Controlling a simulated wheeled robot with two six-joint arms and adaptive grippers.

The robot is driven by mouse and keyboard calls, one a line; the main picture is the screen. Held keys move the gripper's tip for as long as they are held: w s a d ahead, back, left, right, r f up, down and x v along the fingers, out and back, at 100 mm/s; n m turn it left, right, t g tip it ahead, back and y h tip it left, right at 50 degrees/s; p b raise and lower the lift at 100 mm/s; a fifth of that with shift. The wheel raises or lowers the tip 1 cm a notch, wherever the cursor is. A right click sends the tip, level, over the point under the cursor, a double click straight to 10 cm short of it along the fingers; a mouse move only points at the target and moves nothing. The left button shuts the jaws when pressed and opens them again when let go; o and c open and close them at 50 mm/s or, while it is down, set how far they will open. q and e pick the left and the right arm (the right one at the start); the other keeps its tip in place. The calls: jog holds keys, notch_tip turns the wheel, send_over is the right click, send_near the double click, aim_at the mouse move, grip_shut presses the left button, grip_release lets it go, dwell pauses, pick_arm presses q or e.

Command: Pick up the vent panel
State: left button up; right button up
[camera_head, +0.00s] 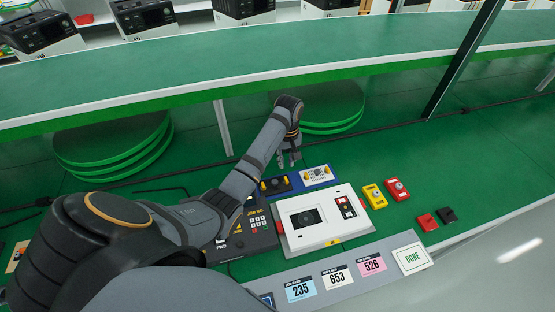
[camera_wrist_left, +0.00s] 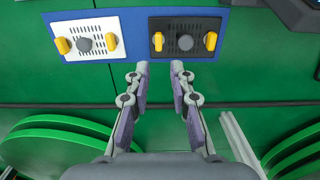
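Two slotted panels, each with a dark round knob and two yellow side clips, lie side by side on a blue mat (camera_wrist_left: 134,30). One panel is black (camera_wrist_left: 186,37) and the other is white (camera_wrist_left: 86,40). In the head view the black panel (camera_head: 275,185) is left of the white panel (camera_head: 317,175). My left gripper (camera_head: 289,160) is just behind the mat, fingers pointing down. In the left wrist view the left gripper (camera_wrist_left: 160,68) is open and empty, its tips near the black panel's edge. My right gripper is not in view.
Yellow (camera_head: 374,196) and red (camera_head: 397,189) boxes are to the right. A raised green shelf (camera_head: 200,75) runs behind, with round green turntables (camera_head: 115,150) beneath.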

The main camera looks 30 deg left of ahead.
pick_arm(q)
send_over(286, 179)
jog(key=f, duration=0.4)
jog(key=shift+s+f, duration=0.1)
jog(key=shift+s, duration=0.1)
jog(key=shift+f+p, duration=0.4)
jog(key=shift+f, duration=0.35)
jog(key=f, duration=0.3)
jog(key=shift+w+f, duration=0.2)
jog(key=shift+f, duration=0.25)
grip_shut()
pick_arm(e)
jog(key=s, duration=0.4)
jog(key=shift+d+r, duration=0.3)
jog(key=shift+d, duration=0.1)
